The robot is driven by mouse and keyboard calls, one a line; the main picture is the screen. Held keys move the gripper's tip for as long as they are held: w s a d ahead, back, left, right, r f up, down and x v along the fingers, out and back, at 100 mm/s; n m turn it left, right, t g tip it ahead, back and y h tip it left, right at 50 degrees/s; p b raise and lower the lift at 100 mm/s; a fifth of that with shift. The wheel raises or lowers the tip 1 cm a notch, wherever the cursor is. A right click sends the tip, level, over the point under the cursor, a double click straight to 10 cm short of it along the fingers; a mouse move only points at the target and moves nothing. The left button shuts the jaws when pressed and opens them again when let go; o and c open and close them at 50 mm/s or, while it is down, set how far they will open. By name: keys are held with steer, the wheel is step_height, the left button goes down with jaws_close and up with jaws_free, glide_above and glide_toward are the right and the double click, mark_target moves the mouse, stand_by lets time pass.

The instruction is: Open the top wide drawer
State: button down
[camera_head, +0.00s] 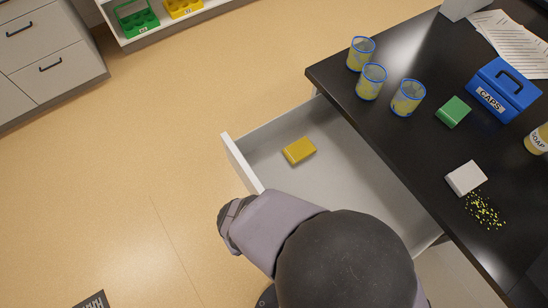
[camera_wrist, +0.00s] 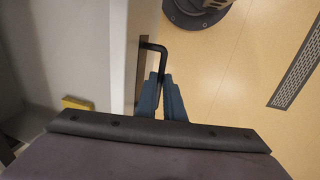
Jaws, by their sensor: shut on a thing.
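The top wide drawer (camera_head: 292,124) stands pulled out from under the black counter, with its white interior showing. A yellow sponge-like block (camera_head: 299,151) lies inside it; its edge also shows in the wrist view (camera_wrist: 77,104). In the wrist view the drawer front (camera_wrist: 122,50) runs up the picture and carries a black bar handle (camera_wrist: 154,47). My gripper (camera_wrist: 162,85) is shut on the handle, its blue-grey fingers around the bar. In the head view my arm hides the handle and the fingertips.
The black counter (camera_head: 400,150) holds several blue-rimmed beakers (camera_head: 371,82), a green block (camera_head: 453,111), a blue CAPS box (camera_head: 503,89), a white block (camera_head: 466,178) and yellow-green specks (camera_head: 484,211). Grey cabinets (camera_head: 50,60) stand at far left. The floor before the drawer is clear.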

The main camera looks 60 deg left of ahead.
steer(key=c, duration=1.9)
jaws_free()
steer(key=shift+o, duration=0.2)
steer(key=shift+r, duration=0.1)
step_height(320, 180, up, 7)
steer(key=s, duration=0.1)
steer(key=shift+s+b, duration=0.15)
steer(key=shift+b, duration=0.2)
